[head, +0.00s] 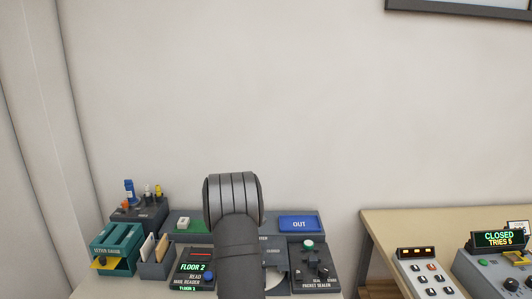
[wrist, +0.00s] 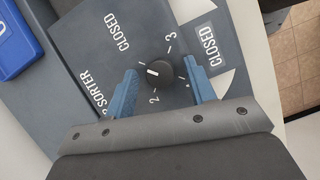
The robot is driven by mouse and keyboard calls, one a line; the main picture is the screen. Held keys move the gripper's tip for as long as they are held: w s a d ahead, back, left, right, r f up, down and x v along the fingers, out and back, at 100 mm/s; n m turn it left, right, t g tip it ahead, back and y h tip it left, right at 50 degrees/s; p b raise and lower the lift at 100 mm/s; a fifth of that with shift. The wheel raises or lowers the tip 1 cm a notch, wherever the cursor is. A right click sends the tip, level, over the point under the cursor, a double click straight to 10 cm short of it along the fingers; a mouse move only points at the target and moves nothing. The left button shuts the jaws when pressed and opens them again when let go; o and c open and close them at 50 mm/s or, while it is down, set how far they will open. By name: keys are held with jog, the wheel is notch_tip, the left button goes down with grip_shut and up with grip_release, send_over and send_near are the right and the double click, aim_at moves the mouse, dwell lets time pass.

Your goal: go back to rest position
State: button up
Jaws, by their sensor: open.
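My gripper (wrist: 163,84) shows in the wrist view with its two blue fingers apart and nothing held between them. A black round knob (wrist: 159,73) shows between the fingertips, one finger on either side. I cannot tell whether the fingers touch it. The knob sits on a dark sorter panel (wrist: 108,62) with marks 2 and 3 and the word CLOSED printed twice. In the head view my arm stands in front of the sorter, and my gripper is hidden.
A blue OUT tray (head: 299,223) is right of my arm, above the packet sealer (head: 312,268). The mail reader (head: 193,267) showing FLOOR 2 is left. A teal letter gauge (head: 117,246) stands further left. The wall area above is clear.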

jog(key=m+g, duration=0.1)
jog(key=m, duration=0.2)
jog(key=m+g+y, duration=0.1)
jog(key=m, duration=0.2)
jog(key=shift+w+d, duration=0.1)
jog(key=shift+w, duration=0.1)
jog(key=v, duration=0.7)
jog(key=shift+r+m, duration=0.15)
jog(key=shift+m, duration=0.15)
